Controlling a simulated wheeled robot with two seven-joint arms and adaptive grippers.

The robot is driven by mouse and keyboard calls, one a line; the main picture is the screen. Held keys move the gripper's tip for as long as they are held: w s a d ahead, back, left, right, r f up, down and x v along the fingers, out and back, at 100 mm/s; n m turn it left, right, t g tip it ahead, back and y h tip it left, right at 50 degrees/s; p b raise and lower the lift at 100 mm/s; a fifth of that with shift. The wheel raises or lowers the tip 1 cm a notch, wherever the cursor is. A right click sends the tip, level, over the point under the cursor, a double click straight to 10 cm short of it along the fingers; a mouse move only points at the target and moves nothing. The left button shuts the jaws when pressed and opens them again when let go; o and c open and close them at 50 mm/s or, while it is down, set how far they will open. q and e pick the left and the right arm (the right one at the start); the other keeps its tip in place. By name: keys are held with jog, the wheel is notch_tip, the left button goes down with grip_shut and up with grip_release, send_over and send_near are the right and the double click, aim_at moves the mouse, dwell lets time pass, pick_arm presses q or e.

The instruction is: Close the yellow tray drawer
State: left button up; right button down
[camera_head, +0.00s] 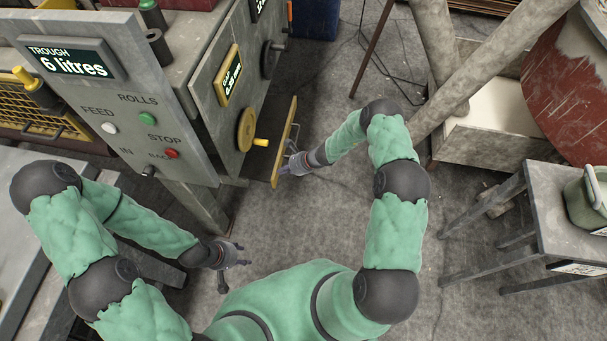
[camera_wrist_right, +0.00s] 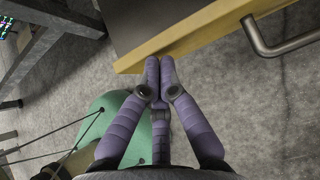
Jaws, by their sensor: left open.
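The yellow tray drawer (camera_head: 284,150) stands out from the lower side of the grey machine, its front seen nearly edge-on. In the right wrist view its yellow front (camera_wrist_right: 200,35) crosses the top, with a metal bar handle (camera_wrist_right: 285,45) to the right and dark tray behind. My right gripper (camera_head: 287,162) is at the drawer's front. In the right wrist view its purple fingertips (camera_wrist_right: 160,62) are together with nothing between them, at the front's lower edge; I cannot tell whether they touch. My left gripper (camera_head: 236,255) is open and empty, low in front of the machine, apart from the drawer.
The grey machine (camera_head: 180,110) has a panel with buttons and a yellow-handled wheel (camera_head: 247,130) beside the drawer. A grey table (camera_head: 570,235) with a green container (camera_head: 588,200) stands at the right. The concrete floor right of the drawer is mostly clear.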

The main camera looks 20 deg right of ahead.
aim_at(269, 170)
jog(key=w+a, duration=0.1)
jog(key=a, duration=0.1)
jog(key=w+a+b, duration=0.1)
jog(key=w+a, duration=0.2)
jog(key=a, duration=0.2)
jog(key=shift+w+b, duration=0.15)
jog(key=shift+b, duration=0.25)
pick_arm(q)
notch_tip(269, 170, down, 2)
jog(key=shift+f, duration=0.1)
pick_arm(e)
jog(key=shift+s+d, duration=0.25)
jog(key=shift+d, duration=0.3)
jog(key=d, duration=0.1)
jog(key=s+d, duration=0.1)
jog(key=shift+s+d, duration=0.25)
jog(key=shift+d, duration=0.05)
pick_arm(q)
jog(key=r+p, duration=0.2)
jog(key=s+r+p, duration=0.1)
jog(key=shift+d+r+p, duration=0.3)
jog(key=shift+r+p, duration=0.05)
jog(key=shift+p, duration=0.05)
pick_arm(e)
jog(key=v, duration=1)
jog(key=shift+a, duration=0.15)
jog(key=shift+s, duration=0.15)
